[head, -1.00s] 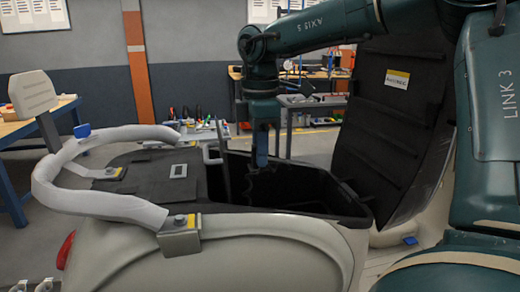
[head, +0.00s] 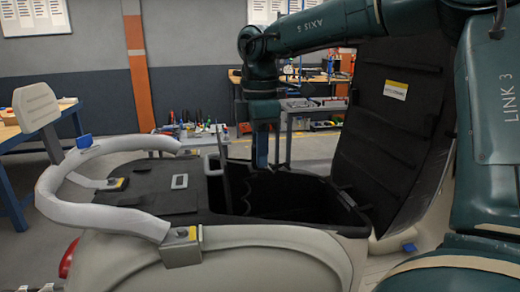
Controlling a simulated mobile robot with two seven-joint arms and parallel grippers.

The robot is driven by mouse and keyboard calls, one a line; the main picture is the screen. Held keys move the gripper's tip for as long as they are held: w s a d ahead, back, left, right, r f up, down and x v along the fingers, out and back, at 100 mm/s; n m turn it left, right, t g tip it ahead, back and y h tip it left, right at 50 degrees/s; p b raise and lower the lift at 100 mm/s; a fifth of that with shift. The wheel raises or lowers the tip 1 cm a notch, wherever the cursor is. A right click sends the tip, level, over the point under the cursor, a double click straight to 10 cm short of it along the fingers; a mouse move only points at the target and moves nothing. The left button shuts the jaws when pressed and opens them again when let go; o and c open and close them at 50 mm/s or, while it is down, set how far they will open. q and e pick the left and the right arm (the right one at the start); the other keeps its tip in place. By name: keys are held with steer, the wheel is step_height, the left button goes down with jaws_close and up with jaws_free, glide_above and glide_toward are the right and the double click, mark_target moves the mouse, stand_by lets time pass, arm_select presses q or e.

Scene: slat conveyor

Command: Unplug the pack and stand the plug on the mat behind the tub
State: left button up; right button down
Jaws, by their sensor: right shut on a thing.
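The black tub (head: 325,204) sits open in the cream scooter body, with its dark lid (head: 392,130) raised at the right. My right gripper (head: 262,164) points down over the far side of the tub opening. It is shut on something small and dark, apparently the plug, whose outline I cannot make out. The pack is not distinguishable in the dark inside of the tub. A flat black mat (head: 150,194) lies on the scooter's tail, to the left of the tub, with a small grey-framed patch on it. My left gripper is not in view.
A pale grab rail (head: 55,203) curves around the mat on brackets with yellow marks. A narrow dark upright piece (head: 225,172) stands at the tub's left edge. A backrest pad (head: 36,106) rises at the far left. Workbenches stand farther back.

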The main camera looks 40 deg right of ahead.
steer(key=shift+r, duration=0.2)
step_height(320, 180, up, 5)
steer(key=p, duration=0.4)
steer(key=shift+r+p, duration=0.1)
steer(key=shift+p, duration=0.2)
step_height(320, 180, up, 2)
steer(key=shift+r+p, duration=0.1)
steer(key=shift+p, duration=0.2)
steer(key=shift+r, duration=1.55)
steer(key=shift+a, duration=0.1)
steer(key=w+a, duration=0.2)
steer(key=a, duration=0.5)
steer(key=w+a, duration=0.3)
steer(key=a, duration=0.5)
steer(key=shift+w+a, duration=0.25)
steer(key=shift+a, duration=0.05)
